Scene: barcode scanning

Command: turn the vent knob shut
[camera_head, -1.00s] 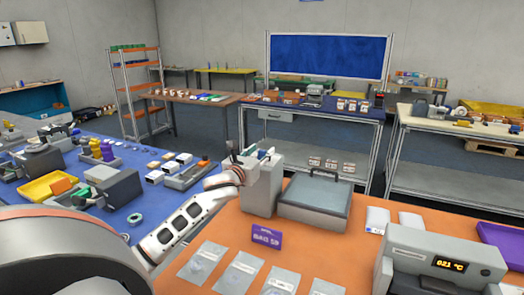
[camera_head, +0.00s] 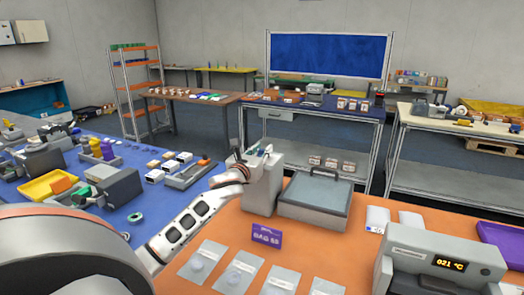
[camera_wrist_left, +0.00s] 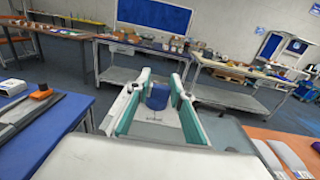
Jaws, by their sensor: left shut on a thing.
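The vent knob is a dark blue cylinder, seen in the left wrist view (camera_wrist_left: 157,96) on a pale top face. My left gripper (camera_wrist_left: 159,98) has its two teal-padded fingers on either side of the knob and is shut on it. In the head view, my left gripper (camera_head: 254,157) is at the top of a tall grey box (camera_head: 262,194) on the orange table. There the knob is too small and covered to make out. My right gripper is in neither view.
A grey lidded case (camera_head: 315,202) stands just right of the box. A purple bag sign (camera_head: 266,237), flat clear bags (camera_head: 240,272) and a grey device reading 021 °C (camera_head: 440,262) are on the orange table. A cluttered blue table (camera_head: 125,190) is at left.

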